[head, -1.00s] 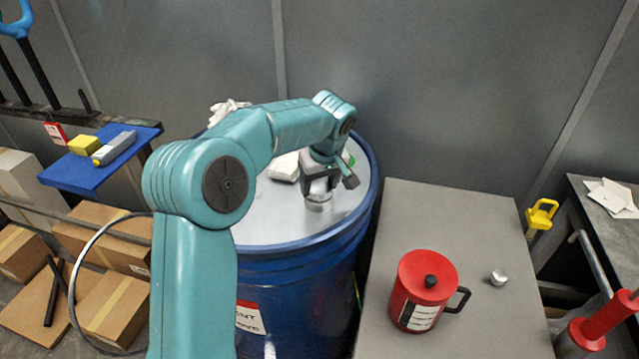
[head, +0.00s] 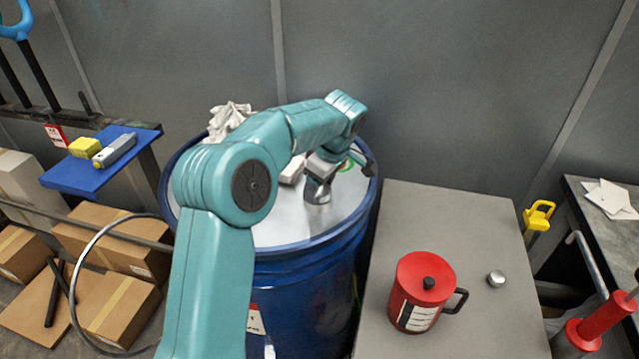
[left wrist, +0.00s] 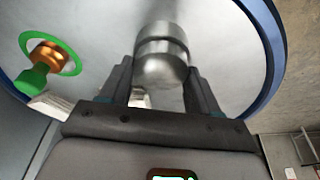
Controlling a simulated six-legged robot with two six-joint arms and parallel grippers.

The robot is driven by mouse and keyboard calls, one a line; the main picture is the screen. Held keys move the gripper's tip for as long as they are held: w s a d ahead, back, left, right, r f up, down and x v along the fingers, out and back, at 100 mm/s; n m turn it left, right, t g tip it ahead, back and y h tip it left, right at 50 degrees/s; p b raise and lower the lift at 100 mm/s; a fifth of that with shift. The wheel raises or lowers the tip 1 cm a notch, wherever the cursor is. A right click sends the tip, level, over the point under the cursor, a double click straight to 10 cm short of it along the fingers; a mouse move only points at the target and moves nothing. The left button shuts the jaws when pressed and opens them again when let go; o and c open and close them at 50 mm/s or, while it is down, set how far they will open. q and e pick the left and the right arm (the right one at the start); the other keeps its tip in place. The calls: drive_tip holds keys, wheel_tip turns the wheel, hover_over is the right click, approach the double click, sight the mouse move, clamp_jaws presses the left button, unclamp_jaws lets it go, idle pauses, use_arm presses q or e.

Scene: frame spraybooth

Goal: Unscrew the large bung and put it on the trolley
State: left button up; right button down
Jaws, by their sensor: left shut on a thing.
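The large bung (left wrist: 162,62) is a silver metal cylinder between the fingers of my left gripper (left wrist: 160,90) in the left wrist view. The gripper is shut on it. In the head view my left gripper (head: 318,184) is over the pale metal top of the blue drum (head: 305,285). There the fingers and wrist partly hide the bung, and I cannot tell whether it is clear of the drum top. The trolley (head: 450,220) has a flat grey top and stands right of the drum. My right gripper is not in view.
A red can (head: 424,290) and a small silver cap (head: 496,279) stand on the trolley; its back part is bare. A white rag (head: 230,118) lies at the drum's back left. A green and brass fitting (left wrist: 45,60) is on the drum top.

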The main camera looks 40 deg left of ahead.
use_arm(q)
drive_tip(key=shift+r+n+g+p, duration=0.15)
drive_tip(key=shift+n+g+p, duration=0.15)
drive_tip(key=shift+n+p, duration=0.6)
drive_tip(key=shift+n+g, duration=0.3)
drive_tip(key=shift+n, duration=1.1)
